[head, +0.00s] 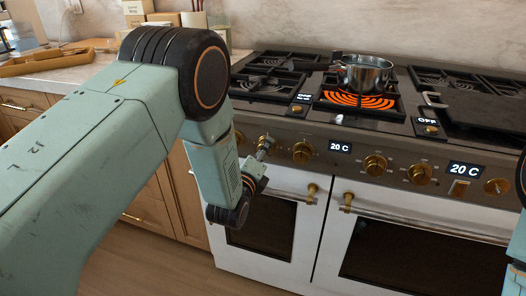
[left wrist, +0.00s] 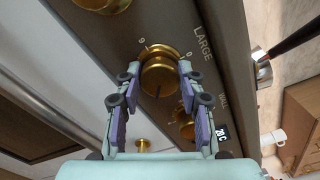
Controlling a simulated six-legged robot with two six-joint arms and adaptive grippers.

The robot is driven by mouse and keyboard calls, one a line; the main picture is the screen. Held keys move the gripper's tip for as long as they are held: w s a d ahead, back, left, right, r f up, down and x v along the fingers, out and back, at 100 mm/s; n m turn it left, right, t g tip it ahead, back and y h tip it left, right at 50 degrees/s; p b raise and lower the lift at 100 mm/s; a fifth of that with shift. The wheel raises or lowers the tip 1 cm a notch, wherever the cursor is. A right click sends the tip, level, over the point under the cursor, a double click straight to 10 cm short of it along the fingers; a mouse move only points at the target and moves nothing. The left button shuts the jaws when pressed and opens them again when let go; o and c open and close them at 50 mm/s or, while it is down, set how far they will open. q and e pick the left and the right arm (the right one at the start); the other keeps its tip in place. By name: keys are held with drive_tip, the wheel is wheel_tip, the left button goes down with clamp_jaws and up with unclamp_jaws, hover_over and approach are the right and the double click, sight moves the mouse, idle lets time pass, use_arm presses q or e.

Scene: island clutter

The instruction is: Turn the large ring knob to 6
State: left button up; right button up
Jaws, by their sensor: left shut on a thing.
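The large ring knob (left wrist: 160,80) is a round brass knob on the stove's dark front panel, beside the word LARGE. In the left wrist view a 0 is printed at its upper right and a mark that looks like a 6 at its upper left. A dark line shows on the knob's lower face. My left gripper (left wrist: 160,68) is shut on this knob, one finger on each side. In the head view the gripper (head: 260,155) is at the panel and hides much of the knob. My right gripper is not in view; only part of my right arm shows at the right edge.
Several other brass knobs, such as one to the right (head: 302,153), line the panel. A steel pot (head: 365,74) stands over a glowing orange burner (head: 358,101). White oven doors with brass handles (head: 311,193) lie below. A wooden tray (head: 45,63) is on the left counter.

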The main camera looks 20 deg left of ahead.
use_arm(q)
drive_tip(key=shift+d+m, duration=0.1)
drive_tip(key=shift+m, duration=4.8)
drive_tip(key=o, duration=1.2)
drive_tip(key=shift+s, duration=0.1)
drive_tip(key=s, duration=1.2)
drive_tip(key=shift+a, duration=0.2)
drive_tip(key=shift+w, duration=0.1)
